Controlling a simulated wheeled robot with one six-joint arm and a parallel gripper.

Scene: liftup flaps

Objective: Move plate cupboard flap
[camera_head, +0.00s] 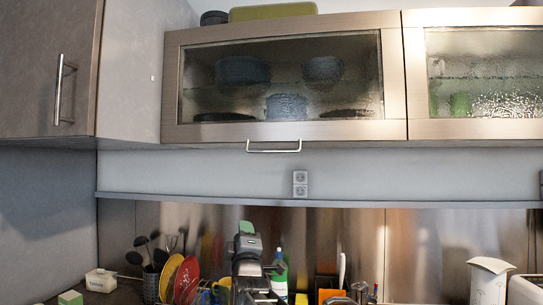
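The plate cupboard flap (173,95) is a wide framed panel with a dark textured glass pane, on the wall cupboard in the upper middle. It looks shut. Blurred dark bowls and dishes show behind the glass. Its metal bar handle (273,147) sits at the bottom edge, near the middle. A dark grey and black shape low in the middle looks like my arm with my gripper (247,243). It is well below the handle and apart from it. Its fingers cannot be made out against the clutter, so its opening is unclear.
A second glass flap (475,129) adjoins on the right. A grey cupboard door (45,70) with an upright handle is at left. A narrow ledge (330,203) and socket (300,184) lie below. Utensils, coloured plates (186,278) and a bottle (279,275) crowd the counter.

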